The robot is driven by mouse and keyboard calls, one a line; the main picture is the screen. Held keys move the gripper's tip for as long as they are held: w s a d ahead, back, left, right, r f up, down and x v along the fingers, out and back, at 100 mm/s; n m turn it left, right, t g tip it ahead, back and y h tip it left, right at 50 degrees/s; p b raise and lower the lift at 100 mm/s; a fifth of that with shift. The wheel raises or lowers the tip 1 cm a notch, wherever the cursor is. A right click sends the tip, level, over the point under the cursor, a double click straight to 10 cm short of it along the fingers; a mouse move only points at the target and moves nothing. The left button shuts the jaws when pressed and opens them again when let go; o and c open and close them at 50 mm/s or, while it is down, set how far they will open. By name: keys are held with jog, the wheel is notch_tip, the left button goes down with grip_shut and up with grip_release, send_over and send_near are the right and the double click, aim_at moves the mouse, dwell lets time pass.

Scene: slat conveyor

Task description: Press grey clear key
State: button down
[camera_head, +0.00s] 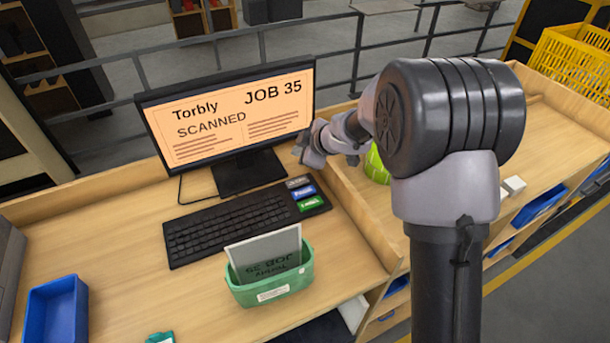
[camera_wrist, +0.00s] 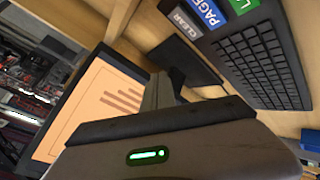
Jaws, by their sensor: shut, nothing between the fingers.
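The grey clear key (camera_head: 297,182) sits at the far right corner of the black keyboard (camera_head: 215,228), above a blue key (camera_head: 304,192) and a green key (camera_head: 311,203). In the wrist view the grey key (camera_wrist: 185,23) reads "CLEAR" and lies at the top, beside the blue key (camera_wrist: 208,10). My gripper (camera_head: 303,152) is near the lower right corner of the monitor, above and beyond the grey key and apart from it. In the wrist view my gripper (camera_wrist: 158,88) is shut and empty, its tip short of the key.
The monitor (camera_head: 230,115) shows "Torbly JOB 35 SCANNED" and stands behind the keyboard. A green bin (camera_head: 270,290) with a grey card (camera_head: 265,255) is in front. A blue tray (camera_head: 57,310) is at the left. A wooden divider (camera_head: 350,215) runs right of the keys.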

jog(key=shift+a, duration=0.1)
jog(key=b, duration=0.9)
send_over(299, 183)
notch_tip(299, 183, down, 8)
jog(key=shift+f+b, duration=0.35)
jog(key=shift+f, duration=0.15)
dwell(1.2)
jog(key=shift+f, duration=0.3)
jog(key=shift+f+b, duration=0.3)
jog(key=shift+f, duration=0.15)
dwell(0.5)
jog(key=shift+r, duration=0.1)
jog(key=shift+r+p, duration=0.8)
jog(key=shift+p, duration=0.4)
